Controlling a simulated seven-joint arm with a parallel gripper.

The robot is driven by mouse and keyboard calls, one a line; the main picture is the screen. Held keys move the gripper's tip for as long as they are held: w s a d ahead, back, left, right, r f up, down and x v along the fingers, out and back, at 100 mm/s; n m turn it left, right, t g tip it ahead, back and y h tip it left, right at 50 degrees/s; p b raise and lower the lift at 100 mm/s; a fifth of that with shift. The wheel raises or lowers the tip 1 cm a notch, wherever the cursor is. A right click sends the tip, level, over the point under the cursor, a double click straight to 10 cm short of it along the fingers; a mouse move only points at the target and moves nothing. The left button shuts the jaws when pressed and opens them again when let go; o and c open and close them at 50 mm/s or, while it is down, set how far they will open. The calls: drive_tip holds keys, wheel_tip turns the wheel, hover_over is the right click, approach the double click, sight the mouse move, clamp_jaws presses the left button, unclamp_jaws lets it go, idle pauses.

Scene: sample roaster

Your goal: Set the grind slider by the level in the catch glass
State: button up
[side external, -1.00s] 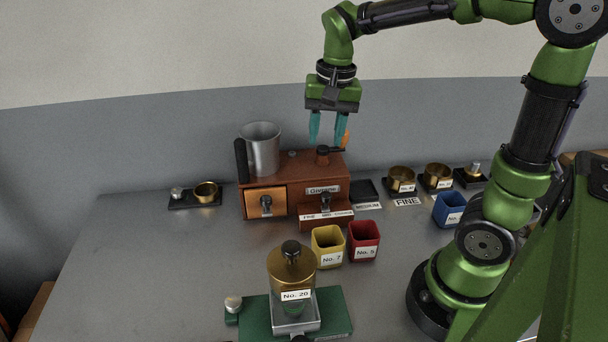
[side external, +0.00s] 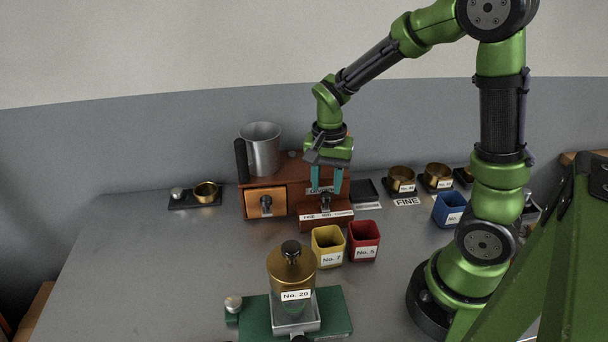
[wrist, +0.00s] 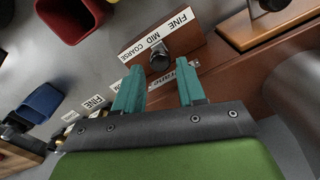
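The grind slider's dark knob (side external: 325,202) sits on the front of the brown wooden grinder (side external: 310,172). In the wrist view the knob (wrist: 160,58) is near MID on the FINE–MID–COARSE strip (wrist: 157,34). My gripper (side external: 326,191) points down over it, fingers apart and empty. In the wrist view my gripper (wrist: 158,80) has its teal fingers apart, with the knob visible beyond the gap; contact cannot be told. A glass vessel with a brass top, labelled No. 20 (side external: 292,270), stands on a green base (side external: 338,312); its level is too small to read.
A yellow cup (side external: 327,246) and a red cup (side external: 363,241) stand before the grinder. A metal cup (side external: 262,150) stands on it. A blue cup (side external: 448,210) and brass cups (side external: 401,179) are at right. The table's left front is clear.

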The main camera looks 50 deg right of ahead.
sight(325, 202)
drive_tip(key=shift+f, duration=1.35)
drive_tip(key=shift+c, duration=0.5)
clamp_jaws()
